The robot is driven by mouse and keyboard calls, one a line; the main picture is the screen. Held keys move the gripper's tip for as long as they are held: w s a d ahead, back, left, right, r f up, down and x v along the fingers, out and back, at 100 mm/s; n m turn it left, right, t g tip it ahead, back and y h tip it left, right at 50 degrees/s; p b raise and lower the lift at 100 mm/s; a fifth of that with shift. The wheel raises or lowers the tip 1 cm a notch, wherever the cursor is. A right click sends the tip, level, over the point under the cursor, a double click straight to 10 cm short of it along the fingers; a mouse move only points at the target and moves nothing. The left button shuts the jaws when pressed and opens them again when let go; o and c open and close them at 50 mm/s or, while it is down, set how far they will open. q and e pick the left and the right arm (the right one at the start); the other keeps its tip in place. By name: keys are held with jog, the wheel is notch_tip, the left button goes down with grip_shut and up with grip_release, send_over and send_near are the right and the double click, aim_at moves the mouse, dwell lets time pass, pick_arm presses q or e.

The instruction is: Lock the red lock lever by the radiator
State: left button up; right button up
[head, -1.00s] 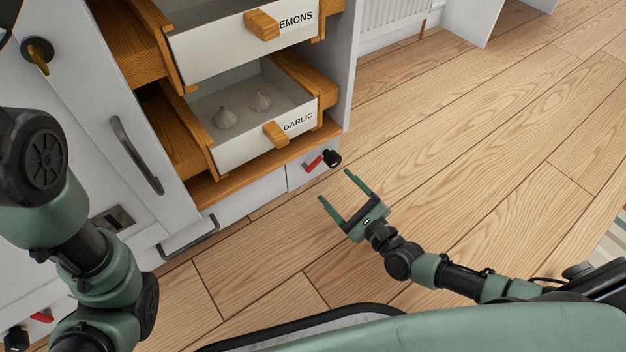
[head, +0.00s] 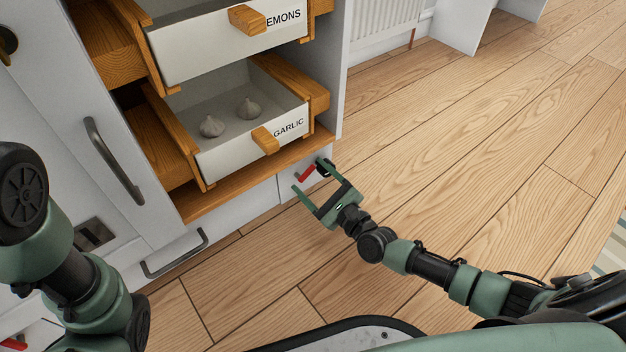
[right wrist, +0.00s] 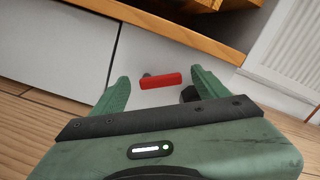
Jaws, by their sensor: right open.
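The red lock lever (head: 307,173) sits on the white panel at the low right end of the cabinet, on the side nearest the radiator (head: 385,18). My right gripper (head: 309,177) is open, with its fingers pointing at the lever. In the right wrist view the red lever (right wrist: 160,81) lies nearly level between the two spread fingers, a little beyond them. Contact does not show. A black knob (right wrist: 188,93) beside the lever is partly hidden by the right-hand finger. My left arm shows at the left of the head view; its gripper is out of frame.
Above the lever, an open garlic drawer (head: 225,155) and an open lemons drawer (head: 190,65) stick out from the wooden-shelved cabinet. A handle (head: 175,255) juts from the low white front. Another red lever (head: 14,344) shows at bottom left. The wooden floor to the right is clear.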

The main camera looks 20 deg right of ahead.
jog(key=c, duration=1.4)
jog(key=shift+n, duration=0.3)
jog(key=shift+s+a+r+n+p, duration=0.1)
jog(key=shift+a+r+n+p, duration=0.1)
jog(key=shift+n+p, duration=0.65)
jog(key=n+p, duration=0.1)
jog(key=n, duration=0.2)
jog(key=shift+s+a+r+n+p, duration=0.1)
jog(key=shift+a+r+n+p, duration=0.05)
jog(key=shift+a+n+p, duration=0.2)
jog(key=n, duration=0.1)
jog(key=n+p, duration=0.1)
jog(key=n, duration=0.1)
jog(key=shift+s+a, duration=0.15)
jog(key=shift+a, duration=0.1)
jog(key=shift+a+n+p, duration=0.2)
jog(key=shift+n+p, duration=0.55)
jog(key=shift+n, duration=0.65)
jog(key=shift+s, duration=0.1)
